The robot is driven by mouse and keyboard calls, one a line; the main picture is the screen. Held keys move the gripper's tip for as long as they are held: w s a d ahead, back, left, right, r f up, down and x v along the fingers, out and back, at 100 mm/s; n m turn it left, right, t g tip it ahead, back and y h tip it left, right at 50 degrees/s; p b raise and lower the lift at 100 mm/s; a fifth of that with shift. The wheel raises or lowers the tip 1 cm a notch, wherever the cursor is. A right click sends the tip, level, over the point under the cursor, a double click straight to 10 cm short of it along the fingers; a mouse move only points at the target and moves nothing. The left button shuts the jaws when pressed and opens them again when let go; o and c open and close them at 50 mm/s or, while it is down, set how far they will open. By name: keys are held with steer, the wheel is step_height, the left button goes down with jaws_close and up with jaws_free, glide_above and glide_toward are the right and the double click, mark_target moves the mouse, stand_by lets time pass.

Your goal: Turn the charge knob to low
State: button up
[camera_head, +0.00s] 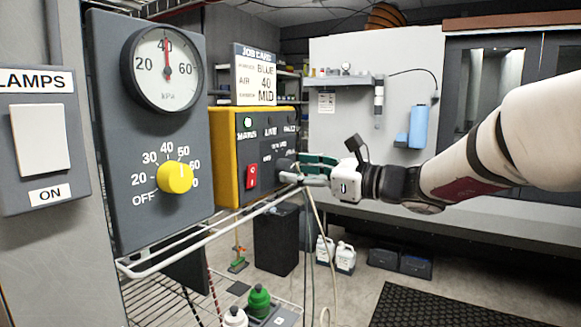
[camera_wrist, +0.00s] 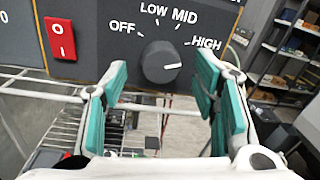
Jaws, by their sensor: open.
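The charge knob (camera_wrist: 162,62) is a dark grey round knob on the front of a yellow-edged control box (camera_head: 226,150). OFF, LOW, MID and HIGH are printed around it in the wrist view. Its white line points right, nearest to HIGH. My gripper (camera_wrist: 161,76) is open, with one teal-padded finger on each side of the knob. A gap shows between each finger and the knob in the wrist view. In the head view my gripper (camera_head: 292,170) is at the right end of the box front, and its fingers partly hide the knob.
A red rocker switch (camera_head: 252,177) is left of the knob. A grey panel with a yellow knob (camera_head: 175,177) and gauge (camera_head: 166,68) stands nearer. A wire rack (camera_head: 200,233) runs below; hoses hang near my gripper.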

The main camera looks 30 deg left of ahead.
steer(key=shift+w+a, duration=0.2)
steer(key=shift+a, duration=1.05)
steer(key=shift+c, duration=0.5)
steer(key=c, duration=1.1)
steer(key=shift+o, duration=0.2)
